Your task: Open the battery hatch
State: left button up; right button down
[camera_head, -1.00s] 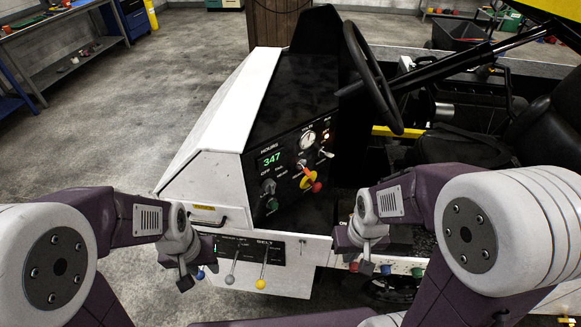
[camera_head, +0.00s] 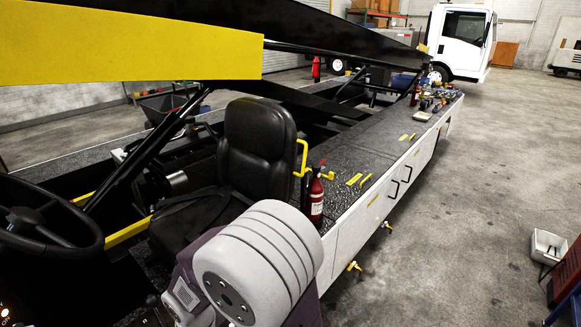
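The belt loader's white side (camera_head: 352,228) runs away from me to the upper right. It has side panels with two black handles (camera_head: 393,188) and a small yellow label near them. Yellow handles (camera_head: 354,179) lie on the dark textured deck (camera_head: 340,150) above. I cannot tell which panel is the battery hatch; none looks open. My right arm stands at the bottom centre, in front of the near end of the side. Its gripper is out of view, and my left arm does not show.
A red fire extinguisher (camera_head: 317,195) stands beside the black seat (camera_head: 258,145). The steering wheel (camera_head: 45,225) is at left, and a yellow-and-black boom (camera_head: 130,45) crosses above. Tools lie at the deck's far end.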

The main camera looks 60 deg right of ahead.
aim_at(393, 137)
jog(key=l+z, duration=0.1)
jog(key=l, duration=0.45)
jog(key=l+z, duration=0.15)
jog(key=l, duration=0.4)
jog(key=l+z, duration=0.1)
jog(key=l, duration=0.5)
jog(key=l+z, duration=0.15)
jog(key=l, duration=0.4)
jog(key=i+l+z, duration=0.1)
jog(key=l, duration=0.45)
jog(key=i+l+z, duration=0.1)
jog(key=l, duration=0.4)
jog(key=u, duration=2.45)
jog(key=z, duration=4.2)
